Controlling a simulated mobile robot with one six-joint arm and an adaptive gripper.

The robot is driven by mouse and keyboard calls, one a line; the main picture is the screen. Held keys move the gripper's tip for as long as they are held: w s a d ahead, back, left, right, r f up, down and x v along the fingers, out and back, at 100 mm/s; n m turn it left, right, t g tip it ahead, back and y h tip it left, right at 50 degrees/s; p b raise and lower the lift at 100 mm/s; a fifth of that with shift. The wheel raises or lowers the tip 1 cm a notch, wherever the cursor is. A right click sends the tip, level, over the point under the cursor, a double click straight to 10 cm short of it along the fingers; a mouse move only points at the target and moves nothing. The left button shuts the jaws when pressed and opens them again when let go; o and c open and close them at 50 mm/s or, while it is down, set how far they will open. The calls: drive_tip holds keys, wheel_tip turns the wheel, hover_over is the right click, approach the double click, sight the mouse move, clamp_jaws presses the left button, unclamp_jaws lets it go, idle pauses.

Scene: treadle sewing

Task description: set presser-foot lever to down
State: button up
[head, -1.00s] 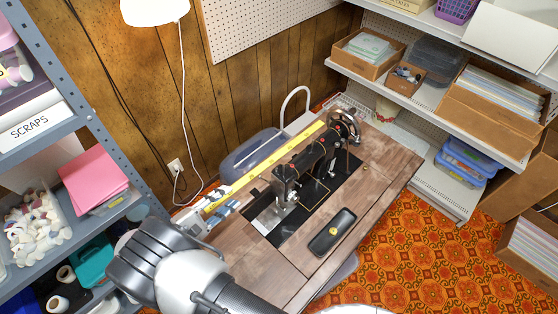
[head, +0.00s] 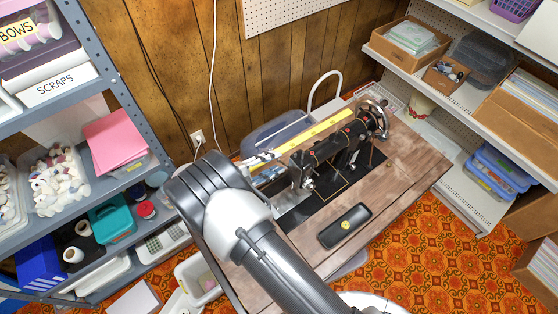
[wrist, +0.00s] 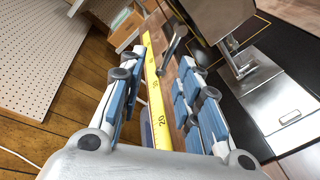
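The black sewing machine (head: 330,152) stands on the wooden table (head: 395,185), its needle end towards my arm. In the wrist view its head (wrist: 215,18) fills the top, with the bright needle plate (wrist: 280,103) at right. A dark grey lever with a rounded end (wrist: 173,48), apparently the presser-foot lever, sticks out beside the head. My gripper (wrist: 163,66) is open and empty, with blue-padded fingers. The lever shows ahead, between the fingertips in the picture; I cannot tell contact or whether it is up or down. In the head view my arm partly hides the gripper.
A yellow measuring tape (head: 310,135) lies behind the machine, beyond my fingers in the wrist view. A black case (head: 344,226) with a yellow spot lies on the table's front. A metal shelf (head: 110,95) stands left; the pegboard (wrist: 45,55) is behind.

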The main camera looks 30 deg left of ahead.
sight(279, 160)
drive_tip(key=shift+x, duration=1.55)
clamp_jaws()
drive_tip(key=shift+a, duration=0.1)
